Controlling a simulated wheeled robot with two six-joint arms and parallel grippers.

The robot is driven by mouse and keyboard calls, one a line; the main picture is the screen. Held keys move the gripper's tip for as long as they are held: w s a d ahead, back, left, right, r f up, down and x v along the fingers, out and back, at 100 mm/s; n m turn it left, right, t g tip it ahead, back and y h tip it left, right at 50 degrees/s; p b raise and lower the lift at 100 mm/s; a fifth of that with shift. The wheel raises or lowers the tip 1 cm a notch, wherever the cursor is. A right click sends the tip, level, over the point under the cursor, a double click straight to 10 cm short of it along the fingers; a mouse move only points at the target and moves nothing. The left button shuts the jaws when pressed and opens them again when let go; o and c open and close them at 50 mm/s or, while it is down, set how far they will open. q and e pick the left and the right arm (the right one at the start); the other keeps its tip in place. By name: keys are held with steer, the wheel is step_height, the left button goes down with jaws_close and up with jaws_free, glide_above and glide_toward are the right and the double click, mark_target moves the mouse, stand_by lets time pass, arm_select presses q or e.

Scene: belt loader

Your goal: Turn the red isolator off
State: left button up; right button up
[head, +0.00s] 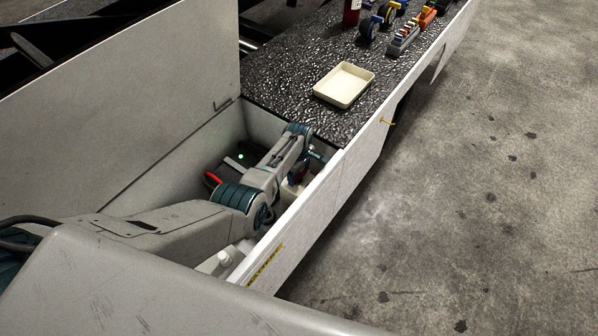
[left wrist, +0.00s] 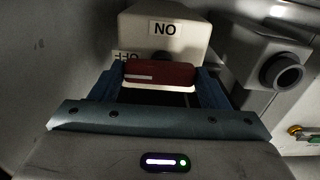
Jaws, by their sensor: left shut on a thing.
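The red isolator handle (left wrist: 160,73) lies crosswise in the left wrist view, with a white line on its left half. My left gripper (left wrist: 155,85) is shut on it, a blue finger at each end. Behind it stands a pale box (left wrist: 190,38) with an ON label (left wrist: 165,28), upside down, and a partly hidden OFF label (left wrist: 127,57), also upside down, at its left. In the head view my left gripper (head: 298,180) is down inside the open compartment and mostly hidden by my arm. My right gripper is in neither view.
The compartment's white front wall (head: 310,208) and raised lid (head: 120,95) flank my arm. A cream tray (head: 344,85) sits on the black textured deck, with several coloured items beyond.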

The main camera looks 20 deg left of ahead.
mark_target(299, 174)
arm_select(q)
steer(key=o, duration=1)
steer(key=shift+r, duration=0.15)
step_height(299, 174, up, 11)
steer(key=shift+f, duration=0.2)
